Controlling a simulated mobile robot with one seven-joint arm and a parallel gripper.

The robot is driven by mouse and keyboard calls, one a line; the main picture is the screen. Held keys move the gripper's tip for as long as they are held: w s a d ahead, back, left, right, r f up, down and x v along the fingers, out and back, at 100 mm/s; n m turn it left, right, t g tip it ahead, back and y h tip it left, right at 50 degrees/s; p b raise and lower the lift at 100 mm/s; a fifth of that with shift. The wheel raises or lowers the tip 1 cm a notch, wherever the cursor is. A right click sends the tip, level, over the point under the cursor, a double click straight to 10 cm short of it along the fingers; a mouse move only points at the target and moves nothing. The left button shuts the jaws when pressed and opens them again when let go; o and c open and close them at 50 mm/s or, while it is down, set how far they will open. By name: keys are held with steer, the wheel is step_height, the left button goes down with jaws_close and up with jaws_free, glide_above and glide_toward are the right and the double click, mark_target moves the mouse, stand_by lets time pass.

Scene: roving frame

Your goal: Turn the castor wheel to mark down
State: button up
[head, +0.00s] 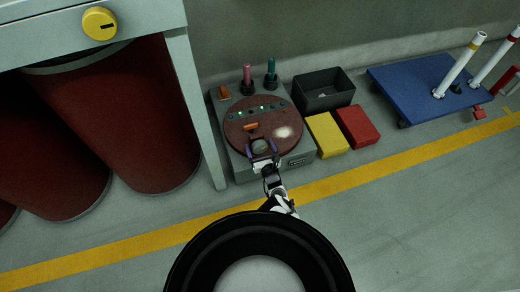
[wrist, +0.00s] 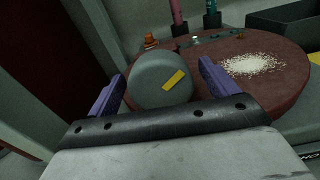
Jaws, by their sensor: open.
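A grey round wheel with a yellow mark (wrist: 160,82) sits between my open gripper's two purple fingers (wrist: 158,92) in the wrist view. The yellow mark is a short bar right of the wheel's middle, slanting up to the right. I cannot tell whether either finger touches the wheel. In the head view the wheel (head: 261,146) is a small grey disc at the near edge of a brown round plate (head: 240,136), and my gripper (head: 262,152) is around it. The wheel's lower part is hidden by my gripper in the wrist view.
The plate, on a grey box (head: 241,174), bears white powder (head: 283,132) and an orange piece (head: 251,126). Pink (head: 247,78) and teal (head: 271,72) handles stand behind. Right are yellow (head: 325,135) and red (head: 357,126) blocks and a black bin (head: 324,90). A table leg (head: 200,120) stands left.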

steer(key=c, duration=1)
steer(key=m, duration=0.5)
steer(key=shift+d+m, duration=0.1)
steer(key=shift+m, duration=0.2)
steer(key=m, duration=0.4)
steer(key=shift+f+m, duration=0.15)
steer(key=shift+m, duration=0.25)
